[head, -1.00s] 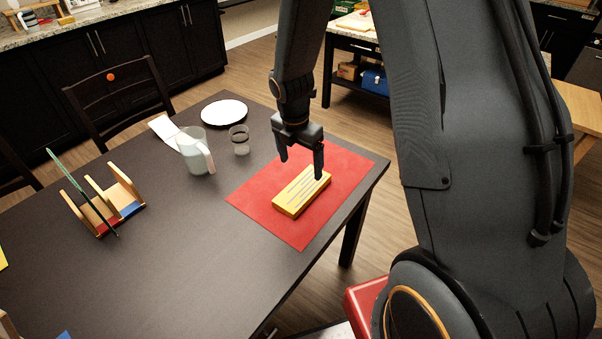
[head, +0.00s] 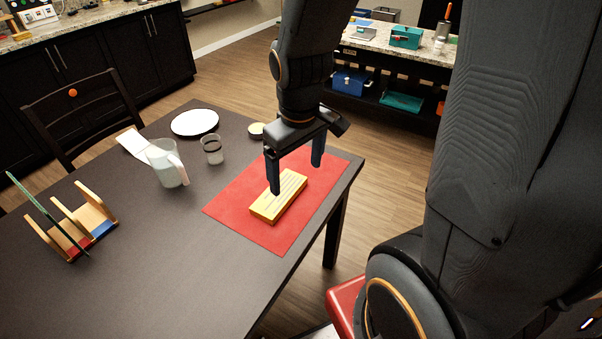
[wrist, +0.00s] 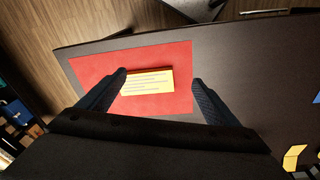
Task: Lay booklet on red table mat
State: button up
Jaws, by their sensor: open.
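A thick yellow slab (head: 279,199) with rows of fine lines on its top lies flat on the red table mat (head: 243,225). I cannot tell for sure whether it is the booklet. The slab also shows in the wrist view (wrist: 147,82), on the mat (wrist: 88,66). My gripper (head: 296,178) is open and empty above the slab, fingers pointing down. In the wrist view my gripper (wrist: 160,77) has one fingertip near the slab's left end and the other past its right end. A thin green panel (head: 45,212) stands tilted in a wooden rack (head: 95,208).
A pitcher (head: 169,168) with a white flat piece (head: 133,143) beside it, a glass (head: 212,150), a white plate (head: 195,122) and a small round lid-like thing (head: 256,129) stand behind and left of the mat. The table (head: 150,270) is bare at front left.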

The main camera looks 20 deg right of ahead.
jog(key=s+m, duration=0.1)
jog(key=m, duration=0.1)
jog(key=s+m, duration=0.1)
jog(key=shift+s+r+m, duration=0.35)
jog(key=shift+r+m, duration=0.05)
jog(key=shift+f+b, duration=0.6)
jog(key=shift+f, duration=0.1)
jog(key=shift+c, duration=0.5)
